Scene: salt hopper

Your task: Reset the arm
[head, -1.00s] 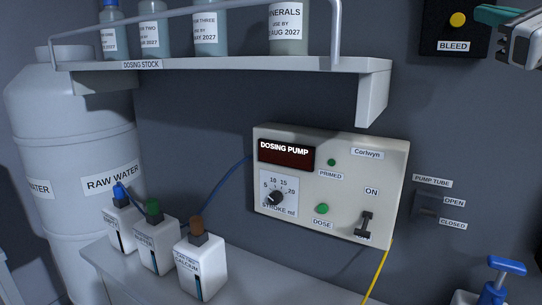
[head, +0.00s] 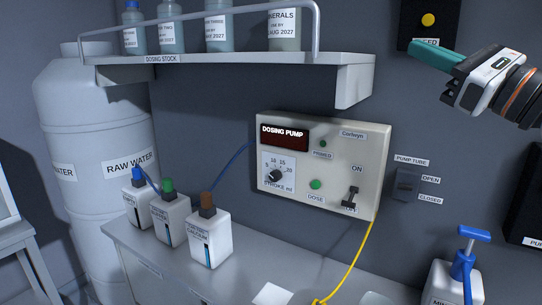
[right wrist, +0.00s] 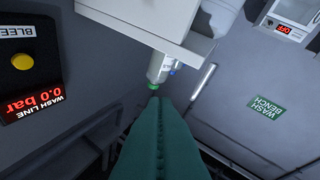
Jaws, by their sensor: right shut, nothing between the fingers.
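My right gripper (head: 424,54) comes in from the right edge of the head view, with its green fingers pointing left. It is shut and empty, in the air in front of the black bleed panel (head: 428,32) and right of the shelf. In the right wrist view the shut green fingers (right wrist: 158,120) fill the lower middle. A green-capped bottle (right wrist: 159,68) shows beyond their tips; I cannot tell how far off it is. My left gripper is not in view.
The dosing pump (head: 325,206) hangs on the wall below the shelf (head: 240,72). Small white bottles stand on the bench (head: 165,268) beside the raw water tank (head: 95,120). The wash line display (right wrist: 33,103) reads 0.0 bar.

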